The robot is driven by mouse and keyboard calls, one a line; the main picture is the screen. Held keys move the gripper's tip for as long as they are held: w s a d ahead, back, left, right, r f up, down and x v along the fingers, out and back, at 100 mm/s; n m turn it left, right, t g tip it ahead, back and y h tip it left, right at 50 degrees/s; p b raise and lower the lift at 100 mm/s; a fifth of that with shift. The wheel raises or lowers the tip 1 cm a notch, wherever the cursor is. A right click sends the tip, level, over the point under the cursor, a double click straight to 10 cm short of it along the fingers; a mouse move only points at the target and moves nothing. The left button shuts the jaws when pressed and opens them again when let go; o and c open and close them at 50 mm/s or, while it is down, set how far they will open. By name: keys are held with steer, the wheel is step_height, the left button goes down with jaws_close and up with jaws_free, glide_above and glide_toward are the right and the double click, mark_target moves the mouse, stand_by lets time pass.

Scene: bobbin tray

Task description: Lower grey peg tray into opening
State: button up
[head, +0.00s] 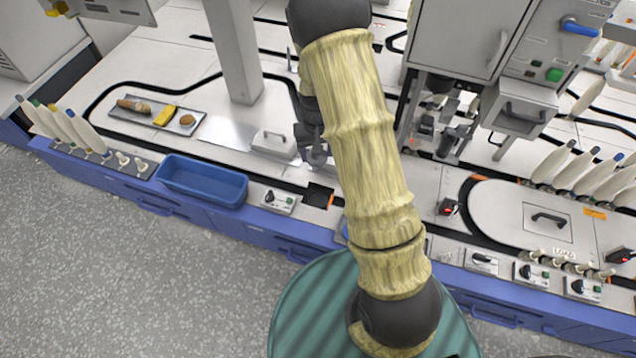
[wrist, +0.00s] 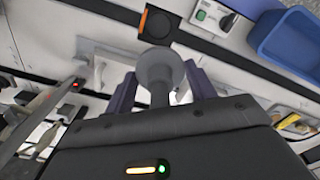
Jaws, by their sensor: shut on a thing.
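The grey peg tray (wrist: 159,68) shows in the wrist view as a round grey disc on a short stem. My gripper (wrist: 160,84) is shut on it, with one purple finger on each side of the stem. In the head view my gripper (head: 314,148) is partly hidden by my arm. A dark square opening (head: 318,195) with an orange edge lies near the front edge of the worktop. It also shows in the wrist view (wrist: 157,24), just beyond the disc. The disc appears apart from the opening. How high it is above the worktop, I cannot tell.
A blue bin (head: 203,182) and a small knob box (head: 279,201) stand left of the opening. A metal tray (head: 156,117) holds a few bobbins. A grey post (head: 236,55) rises at the back.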

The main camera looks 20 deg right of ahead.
mark_target(318, 200)
step_height(318, 200, down, 15)
steer(key=s+m+b, duration=0.1)
steer(key=m+b, duration=0.4)
steer(key=b, duration=0.2)
steer(key=shift+s+r+b, duration=0.15)
steer(key=shift+s+b, duration=0.05)
steer(key=shift+b, duration=0.2)
step_height(318, 200, down, 6)
steer(key=b, duration=0.5)
steer(key=shift+r+b, duration=0.1)
steer(key=shift+b, duration=0.2)
steer(key=shift+a, duration=0.1)
steer(key=shift+s+d+p, duration=0.1)
steer(key=shift+d+p, duration=0.1)
steer(key=shift+p, duration=0.2)
steer(key=shift+a+r+p, duration=0.1)
steer(key=shift+a+p, duration=0.05)
steer(key=shift+p, duration=0.15)
steer(key=shift+f, duration=0.35)
stand_by(0.4)
